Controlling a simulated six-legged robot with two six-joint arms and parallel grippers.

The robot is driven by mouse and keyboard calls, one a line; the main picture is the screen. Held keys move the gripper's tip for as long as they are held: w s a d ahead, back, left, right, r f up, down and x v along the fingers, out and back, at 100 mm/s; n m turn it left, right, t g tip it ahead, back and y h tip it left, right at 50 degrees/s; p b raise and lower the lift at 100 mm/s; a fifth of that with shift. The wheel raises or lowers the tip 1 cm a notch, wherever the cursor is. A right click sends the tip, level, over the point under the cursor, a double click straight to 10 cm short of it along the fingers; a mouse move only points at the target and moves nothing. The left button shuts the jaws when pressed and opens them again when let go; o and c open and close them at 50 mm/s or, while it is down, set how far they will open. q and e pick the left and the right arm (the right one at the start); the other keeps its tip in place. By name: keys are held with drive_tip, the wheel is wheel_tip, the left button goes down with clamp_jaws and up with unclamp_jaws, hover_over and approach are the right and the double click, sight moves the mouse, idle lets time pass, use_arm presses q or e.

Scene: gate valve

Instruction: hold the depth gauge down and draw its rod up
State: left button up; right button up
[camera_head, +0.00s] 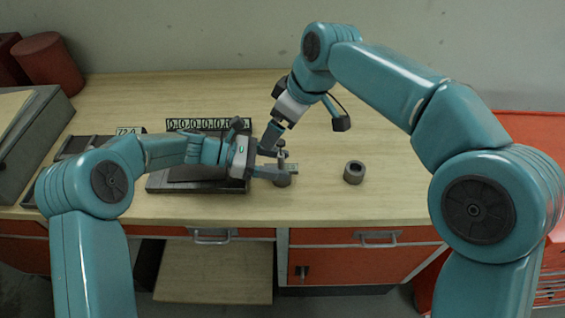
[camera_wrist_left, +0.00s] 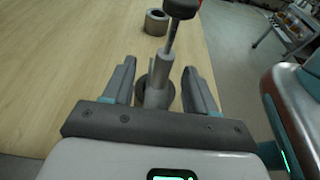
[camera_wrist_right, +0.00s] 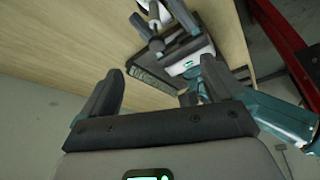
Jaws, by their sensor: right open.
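The depth gauge (camera_wrist_left: 157,87) stands upright on the bench with a round base, a grey sleeve, a thin rod and a dark knob (camera_wrist_left: 181,8) on top. In the head view the gauge (camera_head: 283,181) is partly hidden by my grippers. My left gripper (camera_wrist_left: 163,88) is open, one finger on each side of the sleeve, with a gap showing on both sides. My right gripper (camera_head: 272,143) points down from above, close to the gauge's upper part. In the right wrist view its fingers (camera_wrist_right: 150,75) are apart with nothing between them; the knob (camera_wrist_right: 157,45) shows beyond them.
A hollow dark ring (camera_head: 354,172) stands on the bench right of the gauge. A dark flat plate (camera_head: 170,185) lies under my left wrist, with a number strip (camera_head: 205,124) behind it. A grey case (camera_head: 30,130) is at the left. The bench's right part is clear.

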use_arm(q)
drive_tip(key=v, duration=1.2)
drive_tip(key=shift+s, duration=0.1)
